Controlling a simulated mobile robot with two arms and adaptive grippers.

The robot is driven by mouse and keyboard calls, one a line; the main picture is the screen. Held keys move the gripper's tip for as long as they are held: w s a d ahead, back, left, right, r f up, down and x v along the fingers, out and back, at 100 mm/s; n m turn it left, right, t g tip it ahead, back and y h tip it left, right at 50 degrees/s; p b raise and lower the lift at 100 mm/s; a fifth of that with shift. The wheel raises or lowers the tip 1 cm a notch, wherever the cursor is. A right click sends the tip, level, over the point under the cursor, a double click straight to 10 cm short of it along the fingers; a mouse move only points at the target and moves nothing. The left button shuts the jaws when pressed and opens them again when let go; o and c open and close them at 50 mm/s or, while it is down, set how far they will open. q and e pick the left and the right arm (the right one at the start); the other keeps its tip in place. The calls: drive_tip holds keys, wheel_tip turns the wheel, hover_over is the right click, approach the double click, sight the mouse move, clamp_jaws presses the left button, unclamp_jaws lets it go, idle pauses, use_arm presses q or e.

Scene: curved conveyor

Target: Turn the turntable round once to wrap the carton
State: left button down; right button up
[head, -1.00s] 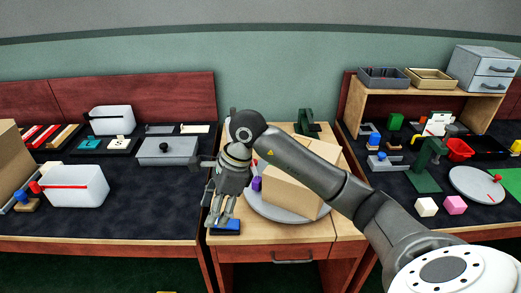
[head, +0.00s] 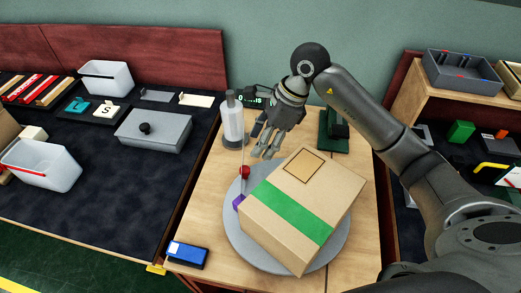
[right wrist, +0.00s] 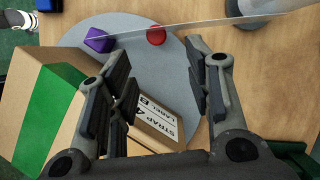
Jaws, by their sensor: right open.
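A brown carton (head: 297,208) with a green band sits on the round grey turntable (head: 236,232). Its printed label (right wrist: 152,118) shows in the right wrist view. A red knob (head: 244,171) and a purple block (head: 239,203) are at the turntable's left rim. A thin pale strip runs from the white-and-grey post (head: 233,122) to the purple block, passing by the red knob; the right wrist view (right wrist: 205,27) shows it too. My right gripper (head: 265,150) is open and empty, above the turntable's back-left edge, beside the carton. My left gripper is out of view.
A blue-and-white box (head: 187,255) lies at the wooden table's front left. A dark green stand (head: 334,130) and a small display (head: 255,100) are at the back. The left bench holds a grey lidded box (head: 154,130) and white bins. Shelves stand at right.

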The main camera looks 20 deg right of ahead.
sight(245, 169)
drive_tip(key=p+x, duration=0.1)
drive_tip(key=x, duration=0.8)
drive_tip(key=shift+s+a, duration=0.15)
drive_tip(key=shift+a, duration=0.05)
drive_tip(key=shift+a+f, duration=0.3)
drive_tip(key=shift+f, duration=0.2)
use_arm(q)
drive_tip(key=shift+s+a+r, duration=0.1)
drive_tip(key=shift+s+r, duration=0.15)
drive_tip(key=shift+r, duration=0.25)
use_arm(e)
drive_tip(key=shift+f, duration=0.15)
drive_tip(key=shift+c, duration=0.3)
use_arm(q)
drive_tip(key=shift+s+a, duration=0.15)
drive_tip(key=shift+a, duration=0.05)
use_arm(e)
clamp_jaws()
